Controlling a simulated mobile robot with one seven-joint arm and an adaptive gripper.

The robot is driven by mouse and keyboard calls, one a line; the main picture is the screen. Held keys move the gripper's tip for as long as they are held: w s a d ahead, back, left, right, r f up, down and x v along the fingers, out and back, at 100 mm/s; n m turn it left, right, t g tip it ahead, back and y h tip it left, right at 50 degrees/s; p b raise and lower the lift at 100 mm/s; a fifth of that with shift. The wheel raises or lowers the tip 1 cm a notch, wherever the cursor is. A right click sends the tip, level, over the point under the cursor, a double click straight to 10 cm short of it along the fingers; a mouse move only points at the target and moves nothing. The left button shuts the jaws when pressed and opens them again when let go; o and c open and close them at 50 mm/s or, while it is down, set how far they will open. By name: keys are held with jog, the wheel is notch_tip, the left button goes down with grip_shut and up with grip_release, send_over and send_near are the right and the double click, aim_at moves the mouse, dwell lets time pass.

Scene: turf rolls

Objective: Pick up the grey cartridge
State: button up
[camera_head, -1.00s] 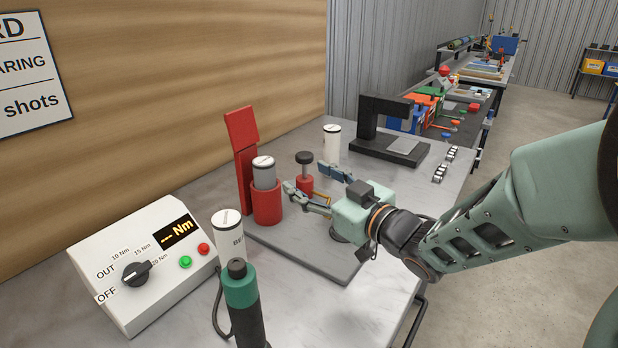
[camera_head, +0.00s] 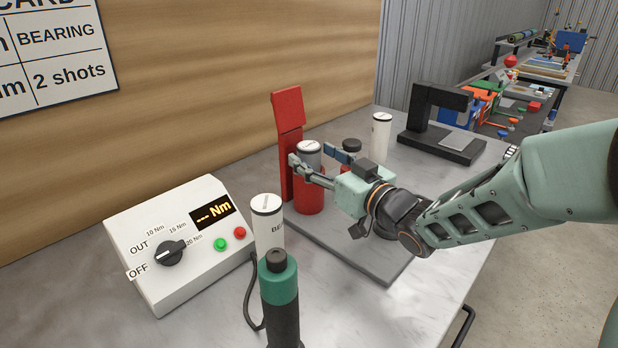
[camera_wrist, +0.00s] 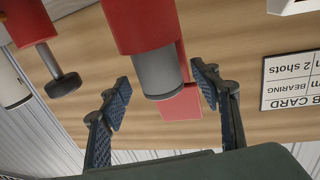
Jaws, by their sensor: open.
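The grey cartridge (camera_head: 308,158) stands upright in the red cylindrical holder (camera_head: 309,198), with its pale cap and upper part showing above the rim. It also shows in the wrist view (camera_wrist: 158,74), where the picture is upside down. My gripper (camera_head: 322,158) is open at the cartridge's height. In the wrist view my gripper (camera_wrist: 163,92) has one blue-padded finger on each side of the cartridge, with gaps between pads and cartridge. The cartridge's lower part is hidden inside the holder.
A red upright plate (camera_head: 289,140) stands behind the holder. A dark-knobbed red post (camera_head: 351,146) is just right of it. A white cylinder (camera_head: 267,225) and a green-topped tool (camera_head: 279,290) stand in front, beside the control box (camera_head: 180,245). Another white cylinder (camera_head: 381,135) stands behind.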

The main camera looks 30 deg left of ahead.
jog(key=x, duration=0.2)
jog(key=shift+w+a, duration=0.15)
jog(key=shift+a, duration=0.15)
grip_shut()
